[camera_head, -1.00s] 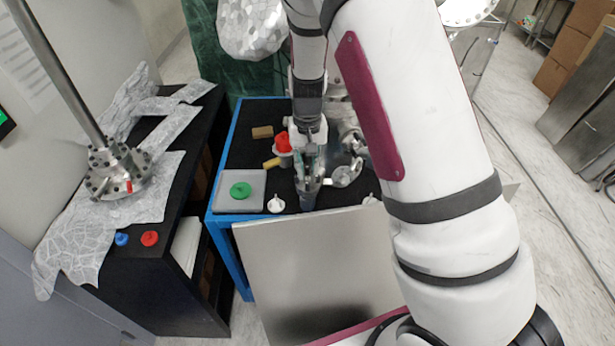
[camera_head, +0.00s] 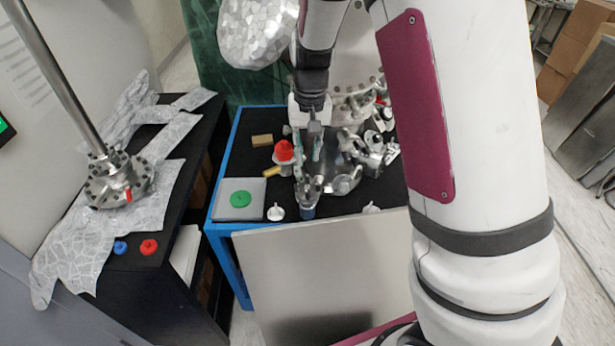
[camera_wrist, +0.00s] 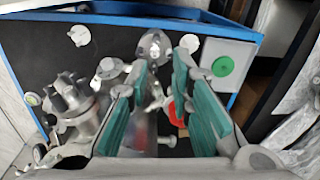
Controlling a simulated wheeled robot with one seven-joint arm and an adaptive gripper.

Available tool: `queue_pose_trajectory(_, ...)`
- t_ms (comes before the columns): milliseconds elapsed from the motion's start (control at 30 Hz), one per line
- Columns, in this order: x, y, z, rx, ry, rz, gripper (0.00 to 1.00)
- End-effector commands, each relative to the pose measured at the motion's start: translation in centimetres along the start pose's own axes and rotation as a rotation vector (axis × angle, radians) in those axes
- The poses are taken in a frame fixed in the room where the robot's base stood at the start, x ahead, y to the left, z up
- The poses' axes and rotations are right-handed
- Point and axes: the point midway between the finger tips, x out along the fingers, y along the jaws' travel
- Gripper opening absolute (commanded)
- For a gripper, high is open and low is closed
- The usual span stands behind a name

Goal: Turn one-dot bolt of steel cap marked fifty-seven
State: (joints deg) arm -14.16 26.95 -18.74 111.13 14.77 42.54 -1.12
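My gripper (camera_head: 309,150) is over the black-topped table with its fingers pointing down. In the wrist view the teal pads of my gripper (camera_wrist: 172,72) stand well apart, with nothing clamped between them. A rounded shiny steel part (camera_wrist: 155,45) lies beyond the fingertips. A steel fitting (camera_head: 308,188) with a dark blue lower end stands at the table's front edge, just below my gripper in the head view. I cannot read a fifty-seven or make out dot marks on any part, so I cannot tell which is the cap or its one-dot bolt.
Steel flanges and fittings (camera_head: 362,150) crowd the table right of my gripper. A red knob (camera_head: 284,150) is close on the left. A grey plate with a green disc (camera_head: 240,198) lies front left. A pale panel (camera_head: 320,275) stands before the table. A flanged post (camera_head: 118,180) stands on the left bench.

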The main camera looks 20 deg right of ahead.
Motion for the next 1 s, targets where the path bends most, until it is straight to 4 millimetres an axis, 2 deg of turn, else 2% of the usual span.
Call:
queue_pose_trajectory(33,-1.8,0.0,0.5,-0.004,0.019,-0.019,0.2)
queue_pose_trajectory(200,-7.6,0.1,3.5,-0.034,0.078,-0.073,0.2)
queue_pose_trajectory(400,-13.3,0.7,7.9,-0.079,0.158,-0.111,0.2)
queue_pose_trajectory(500,-15.5,1.1,10.3,-0.103,0.202,-0.118,0.2)
queue_pose_trajectory(700,-17.9,1.9,13.8,-0.14,0.264,-0.113,0.2)
queue_pose_trajectory(1000,-19.4,2.7,16.9,-0.178,0.324,-0.093,0.2)
